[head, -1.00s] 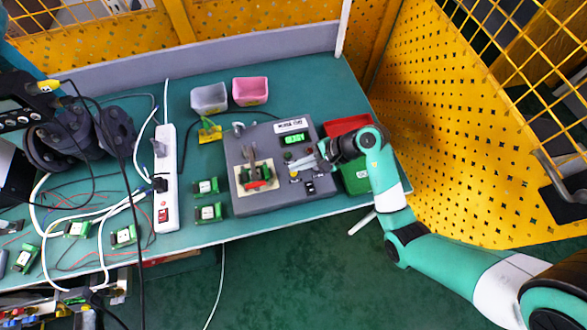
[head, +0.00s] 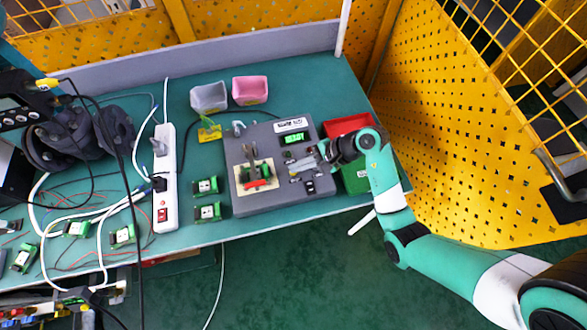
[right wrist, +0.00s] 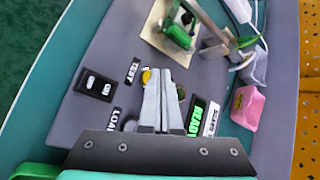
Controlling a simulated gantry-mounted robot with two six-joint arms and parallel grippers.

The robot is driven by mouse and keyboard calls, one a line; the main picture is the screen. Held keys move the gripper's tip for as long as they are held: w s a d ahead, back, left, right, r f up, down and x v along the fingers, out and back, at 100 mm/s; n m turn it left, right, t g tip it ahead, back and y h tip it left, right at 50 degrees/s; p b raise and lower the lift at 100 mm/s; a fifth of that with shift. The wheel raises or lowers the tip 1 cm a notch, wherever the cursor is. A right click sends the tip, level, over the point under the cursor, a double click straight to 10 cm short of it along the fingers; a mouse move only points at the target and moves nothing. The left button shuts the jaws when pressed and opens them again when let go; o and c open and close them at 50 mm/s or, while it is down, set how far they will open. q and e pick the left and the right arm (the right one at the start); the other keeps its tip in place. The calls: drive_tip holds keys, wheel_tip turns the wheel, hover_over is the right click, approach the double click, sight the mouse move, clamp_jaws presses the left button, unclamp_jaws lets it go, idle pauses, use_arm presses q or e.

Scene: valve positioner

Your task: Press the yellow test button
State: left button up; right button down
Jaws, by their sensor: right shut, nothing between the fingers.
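The grey test box (head: 250,205) stands on the bench. In the right wrist view, the yellow test button (right wrist: 146,76) shows beside the TEST label (right wrist: 132,72), partly hidden by my fingertips. My right gripper (head: 297,165) is shut and empty over the right part of the box. In the right wrist view, its closed fingertips (right wrist: 160,74) are right at the button; I cannot tell whether they touch it. The green display (right wrist: 195,115) reads READY. My left gripper is not in view.
The ON switch (right wrist: 95,87) and a LOAD label (right wrist: 113,120) are near the fingers. A clamped green part (head: 258,184) sits on the box's left. Red (head: 345,125) and green (head: 355,180) bins stand right; grey (head: 209,98) and pink (head: 250,91) bins stand behind.

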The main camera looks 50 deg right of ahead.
sight(298, 173)
drive_tip(key=shift+f, duration=0.35)
idle(0.6)
idle(0.3)
drive_tip(key=shift+r+p, duration=0.65)
drive_tip(key=shift+r, duration=0.15)
wheel_tip(298, 173, up, 5)
drive_tip(key=p, duration=0.5)
idle(0.5)
